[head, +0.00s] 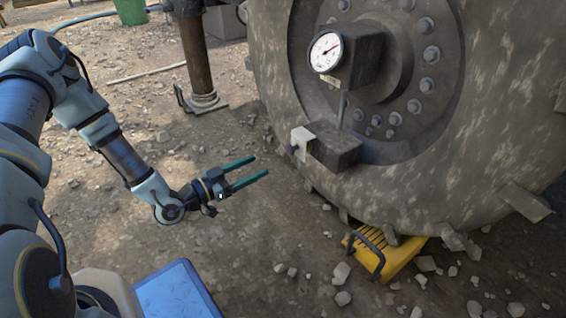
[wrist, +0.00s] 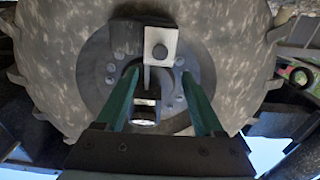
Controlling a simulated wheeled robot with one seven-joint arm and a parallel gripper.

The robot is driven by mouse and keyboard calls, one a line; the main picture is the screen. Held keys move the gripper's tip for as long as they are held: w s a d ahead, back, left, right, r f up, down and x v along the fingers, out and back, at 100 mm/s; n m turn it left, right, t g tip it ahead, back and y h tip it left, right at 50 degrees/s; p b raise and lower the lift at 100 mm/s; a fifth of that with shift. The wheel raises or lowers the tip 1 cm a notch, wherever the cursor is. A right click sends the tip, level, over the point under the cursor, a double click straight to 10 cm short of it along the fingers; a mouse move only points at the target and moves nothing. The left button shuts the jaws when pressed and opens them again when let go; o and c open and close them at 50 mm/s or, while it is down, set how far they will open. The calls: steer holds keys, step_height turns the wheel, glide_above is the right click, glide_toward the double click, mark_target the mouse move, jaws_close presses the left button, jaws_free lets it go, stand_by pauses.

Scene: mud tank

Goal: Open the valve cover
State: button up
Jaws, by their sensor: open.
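A light grey bent plate (head: 303,138), which I take for the valve cover, sits at the left end of a dark block (head: 337,148) low on the big wheel's hub. It also shows in the wrist view, as a pale plate (wrist: 160,46) with a dark bolt head on it. My gripper (head: 260,166) is open and empty, its two green fingers pointing at the wheel. In the head view the fingertips are left of and below the plate, apart from it. In the wrist view the fingers (wrist: 162,72) stand on either side of the plate's lower end.
A white dial gauge (head: 326,53) is on a dark housing above the block. The muddy wheel (head: 470,150) fills the right, with a yellow chock (head: 402,258) under it. A metal post (head: 196,65) stands behind my arm. Stones litter the ground.

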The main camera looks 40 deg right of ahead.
mark_target(288, 151)
steer(key=d+b, duration=0.1)
steer(key=d, duration=0.2)
steer(key=d+b, duration=0.1)
steer(key=d, duration=0.2)
steer(key=d+b, duration=0.1)
steer(key=d, duration=0.2)
steer(key=shift+s+d, duration=0.15)
steer(key=shift+s, duration=0.1)
steer(key=shift+d, duration=0.5)
jaws_close()
steer(key=shift+s, duration=0.1)
stand_by(0.5)
